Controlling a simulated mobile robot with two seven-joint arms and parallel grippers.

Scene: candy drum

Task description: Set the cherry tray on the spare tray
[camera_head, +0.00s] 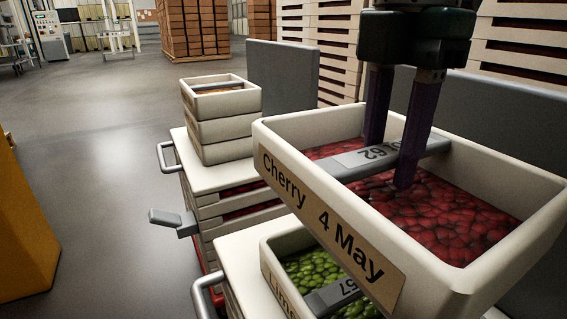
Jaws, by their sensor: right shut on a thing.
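The cherry tray (284,195) is a cream box of red candies, labelled "Cherry 4 May". A grey bar (345,166) numbered 62 crosses it. My right gripper (390,163) has its dark purple fingers on either side of this bar and is shut on it. The tray hangs tilted above a lime tray (270,265) of green candies, partly hiding it. No tray is marked as spare; I cannot tell which one it is. My left gripper is not in view.
A stack of cream trays (222,127) stands on a cart (200,172) behind left; its top tray has a grey bar and something orange inside. Grey panels (283,75) stand behind. A yellow object (22,230) is at far left. The floor (100,130) at left is clear.

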